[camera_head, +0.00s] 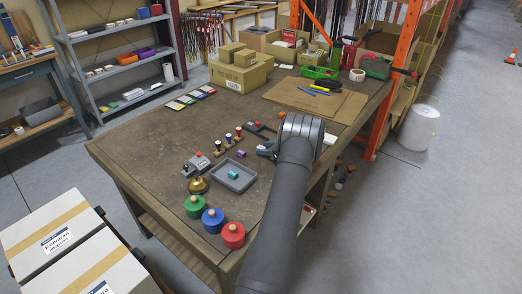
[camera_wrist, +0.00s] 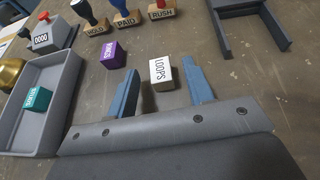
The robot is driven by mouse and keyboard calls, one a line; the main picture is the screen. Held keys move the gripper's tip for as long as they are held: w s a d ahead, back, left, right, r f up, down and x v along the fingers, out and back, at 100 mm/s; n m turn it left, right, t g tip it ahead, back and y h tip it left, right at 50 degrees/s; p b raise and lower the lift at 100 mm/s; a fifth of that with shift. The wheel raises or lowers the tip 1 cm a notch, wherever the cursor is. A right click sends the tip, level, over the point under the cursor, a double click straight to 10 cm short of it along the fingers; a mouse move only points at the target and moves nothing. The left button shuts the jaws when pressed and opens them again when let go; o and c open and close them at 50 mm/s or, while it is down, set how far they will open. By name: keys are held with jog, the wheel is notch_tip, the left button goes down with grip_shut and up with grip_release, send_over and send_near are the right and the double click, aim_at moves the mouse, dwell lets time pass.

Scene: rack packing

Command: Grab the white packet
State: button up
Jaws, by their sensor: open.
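The white packet (camera_wrist: 162,74), a small box marked LOOPS, lies on the table in the wrist view. My gripper (camera_wrist: 160,66) is open, with one blue finger on each side of the packet. A gap shows between the packet and each finger, and the fingers' height over the table is hard to tell. In the head view my gripper (camera_head: 265,149) is over the table's middle, and I cannot make out the packet there.
A purple box (camera_wrist: 113,56) sits just left of the left finger. A grey tray (camera_wrist: 66,100) holding a teal box (camera_wrist: 38,99) is further left. Stamps (camera_wrist: 127,20) stand beyond. A dark open-sided holder (camera_wrist: 250,25) is at upper right. Colored knobbed cylinders (camera_head: 213,219) stand at the table's near edge.

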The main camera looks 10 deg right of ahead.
jog(key=shift+w+a+f, duration=0.2)
jog(key=shift+w+a, duration=0.05)
jog(key=shift+a, duration=0.05)
grip_shut()
jog(key=shift+r, duration=0.1)
